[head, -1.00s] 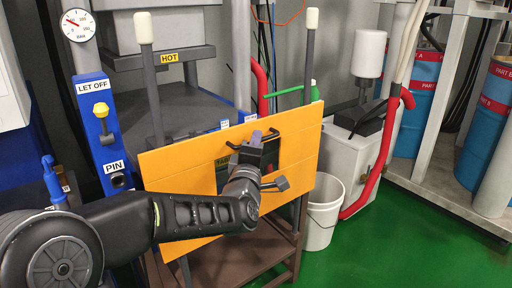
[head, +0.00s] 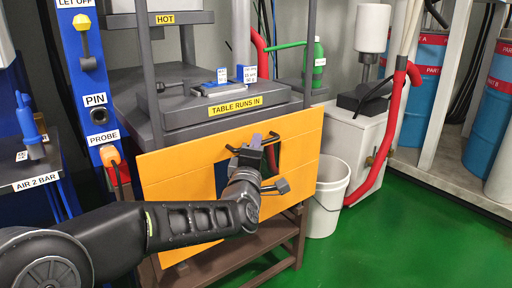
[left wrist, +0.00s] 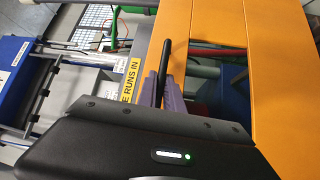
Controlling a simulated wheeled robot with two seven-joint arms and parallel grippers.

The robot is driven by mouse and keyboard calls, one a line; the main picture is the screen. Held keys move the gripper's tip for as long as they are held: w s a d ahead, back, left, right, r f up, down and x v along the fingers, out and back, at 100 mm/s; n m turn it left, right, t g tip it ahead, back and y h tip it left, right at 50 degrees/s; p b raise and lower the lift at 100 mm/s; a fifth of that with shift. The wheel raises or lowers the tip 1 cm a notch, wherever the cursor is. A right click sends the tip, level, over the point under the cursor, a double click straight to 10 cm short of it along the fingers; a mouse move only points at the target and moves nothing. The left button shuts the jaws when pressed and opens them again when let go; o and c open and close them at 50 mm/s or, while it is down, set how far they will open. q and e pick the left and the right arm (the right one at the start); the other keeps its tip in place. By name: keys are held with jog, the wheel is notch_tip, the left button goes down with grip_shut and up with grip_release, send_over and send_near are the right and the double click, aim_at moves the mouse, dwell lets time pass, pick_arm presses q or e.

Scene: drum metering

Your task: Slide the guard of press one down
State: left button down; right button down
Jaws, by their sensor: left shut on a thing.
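The guard of the press is an orange panel (head: 175,175) with a window, standing upright in front of the press in the head view. Its top edge lies below the TABLE RUNS IN label (head: 235,106). A dark bar handle (head: 273,137) is at the guard's upper middle. My left gripper (head: 257,148) is shut on this handle; its purple fingers hide part of it. The left wrist view shows the fingers (left wrist: 162,88) on either side of the dark handle (left wrist: 166,62), with the orange panel (left wrist: 216,40) beside them. My right gripper is not in view.
The press table (head: 190,117) behind the guard carries small blue and white blocks (head: 248,73). A blue column (head: 88,70) with a yellow knob and PIN and PROBE labels stands left. A white bucket (head: 326,205) stands right of the guard. The green floor (head: 400,240) at right is clear.

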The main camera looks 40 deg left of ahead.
pick_arm(q)
jog(key=shift+f, duration=0.5)
jog(key=c, duration=1.7)
grip_release()
jog(key=shift+o, duration=1)
jog(key=shift+r, duration=0.15)
jog(key=shift+s, duration=0.1)
jog(key=p+v, duration=0.1)
jog(key=v, duration=0.6)
jog(key=shift+s+d, duration=0.2)
jog(key=shift+s, duration=0.1)
